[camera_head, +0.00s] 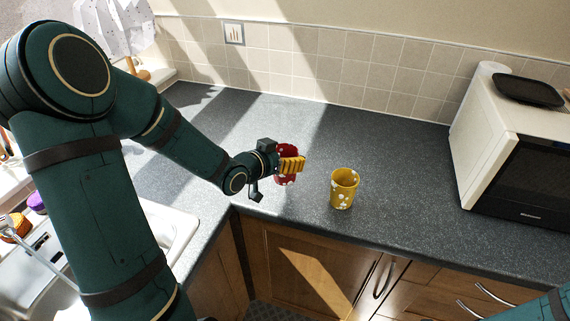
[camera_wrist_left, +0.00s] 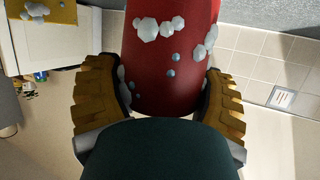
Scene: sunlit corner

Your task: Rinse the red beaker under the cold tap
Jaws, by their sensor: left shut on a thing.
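A red beaker (camera_head: 286,180) with pale spots is at my left gripper (camera_head: 292,165), over the worktop near the inner corner. In the left wrist view the beaker (camera_wrist_left: 168,60) fills the space between the two yellow ridged fingers of the left gripper (camera_wrist_left: 162,78), which is shut on it. I cannot tell whether its base touches the worktop. A metal tap spout (camera_head: 40,262) is at the sink on the left, partly hidden by my left arm. I cannot tell which tap is cold. My right gripper is out of view.
A yellow spotted beaker (camera_head: 343,189) stands upright just right of the red one. A white microwave (camera_head: 478,130) with a dark tray (camera_head: 527,89) on top is at the right. The sink edge (camera_head: 180,243) is at the lower left. The back worktop is clear.

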